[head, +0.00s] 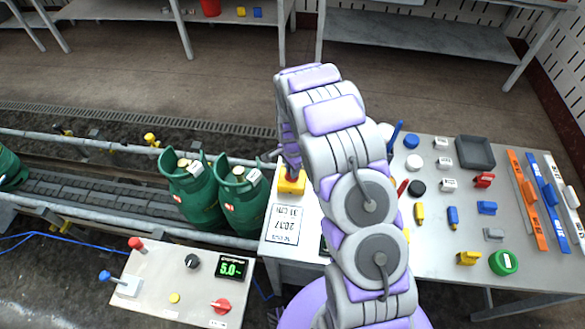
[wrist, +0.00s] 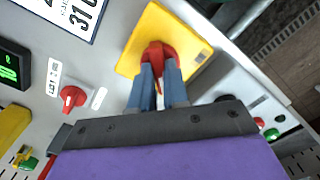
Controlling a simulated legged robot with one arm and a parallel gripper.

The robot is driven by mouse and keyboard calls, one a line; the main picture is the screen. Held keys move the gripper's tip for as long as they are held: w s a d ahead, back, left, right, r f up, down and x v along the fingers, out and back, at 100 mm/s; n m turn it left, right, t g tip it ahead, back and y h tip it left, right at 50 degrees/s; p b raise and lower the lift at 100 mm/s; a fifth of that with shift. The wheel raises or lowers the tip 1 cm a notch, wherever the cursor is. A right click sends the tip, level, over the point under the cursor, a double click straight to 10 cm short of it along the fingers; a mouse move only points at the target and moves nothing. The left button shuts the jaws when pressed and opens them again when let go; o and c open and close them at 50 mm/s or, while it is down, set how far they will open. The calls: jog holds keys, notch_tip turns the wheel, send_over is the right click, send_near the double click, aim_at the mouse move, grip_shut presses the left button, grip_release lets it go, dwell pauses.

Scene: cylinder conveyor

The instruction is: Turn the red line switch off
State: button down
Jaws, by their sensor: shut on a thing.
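A red rotary switch (wrist: 157,50) sits on a square yellow plate (wrist: 135,58) in the wrist view. My gripper (wrist: 159,68) has its two blue-grey fingers closed around the switch's red handle. The fingertips cover part of the handle, so its exact angle is hard to tell. In the head view the yellow switch box (head: 292,186) stands at the table's left edge, partly under my arm. My fingers are hidden there. A smaller red knob (wrist: 73,97) beside a white label is left of my gripper in the wrist view.
A control panel (head: 150,290) at lower left carries knobs and a green display (head: 231,268). Green gas cylinders (head: 195,190) stand on the conveyor left of the switch. The table (head: 440,240) at right holds many small coloured items.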

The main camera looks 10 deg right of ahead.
dwell(0.4)
jog(key=c, duration=1.1)
grip_release()
jog(key=shift+a, duration=0.1)
jog(key=shift+r+p, duration=0.8)
jog(key=shift+r, duration=7.85)
jog(key=s+r+n+b, duration=0.1)
jog(key=s+r+n, duration=0.2)
jog(key=s+r, duration=0.5)
jog(key=s+r+n+b, duration=0.1)
jog(key=s+r+n, duration=0.25)
jog(key=s, duration=0.85)
jog(key=s+n, duration=0.2)
jog(key=s, duration=0.4)
jog(key=s+n+g+b, duration=0.1)
jog(key=s+n, duration=0.1)
jog(key=s, duration=0.5)
jog(key=s+n, duration=0.3)
jog(key=s, duration=0.3)
jog(key=shift+s+r+g, duration=0.15)
jog(key=shift+g, duration=0.25)
